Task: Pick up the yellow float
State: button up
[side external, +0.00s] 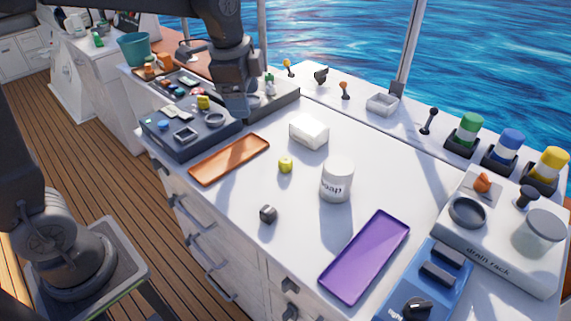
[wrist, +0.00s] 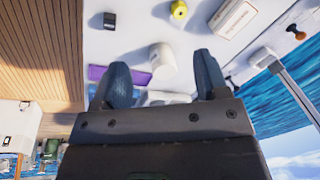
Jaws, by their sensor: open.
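The yellow float (side external: 285,164) is a small rounded yellow piece standing on the white counter, between the orange tray and the soap canister. It also shows at the top edge of the wrist view (wrist: 179,10), beyond my fingertips and partly cut by the frame. My gripper (side external: 236,112) is above the grey organizer at the back left of the counter, to the left of and apart from the float. In the wrist view my gripper (wrist: 160,60) has its two fingers spread wide with nothing held between them.
Near the float are a white box (side external: 309,131), the white soap canister (side external: 337,180), a small dark grey piece (side external: 268,213) and an orange tray (side external: 230,159). A purple tray (side external: 365,257) lies in front. The counter just around the float is clear.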

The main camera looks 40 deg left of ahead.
jog(key=w+f+m+g, duration=0.2)
jog(key=w+f+m, duration=0.4)
jog(key=w+f, duration=0.3)
send_over(285, 159)
jog(key=shift+m, duration=0.3)
jog(key=f, duration=0.7)
jog(key=shift+a+f, duration=0.25)
jog(key=shift+s+d+f, duration=0.1)
jog(key=shift+f, duration=1.25)
jog(key=shift+d+f, duration=0.1)
jog(key=shift+f, duration=1.25)
jog(key=shift+c, duration=0.3)
jog(key=c, duration=0.9)
jog(key=shift+c, duration=0.2)
jog(key=shift+r, duration=0.15)
